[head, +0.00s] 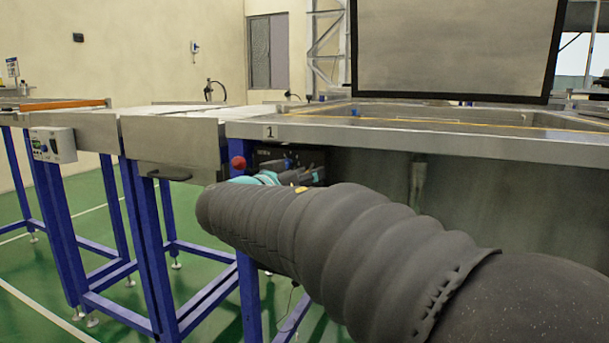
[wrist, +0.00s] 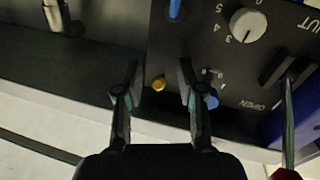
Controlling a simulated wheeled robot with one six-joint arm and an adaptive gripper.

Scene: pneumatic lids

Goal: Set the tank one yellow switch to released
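I see no clear contact, and I cannot tell how deep the fingertips reach. In the head view my gripper (head: 312,174) is at the dark control box (head: 268,156) under the tank edge, beside the "1" label (head: 269,132). The arm and gripper hide the yellow switch there.
A blue switch (wrist: 211,101) sits just right of the right finger. A numbered dial (wrist: 248,24) is above it. A lever with a red ball (head: 238,162) stands left of the box; its red end (wrist: 285,174) shows in the wrist view. The steel tank rim (head: 400,138) overhangs.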

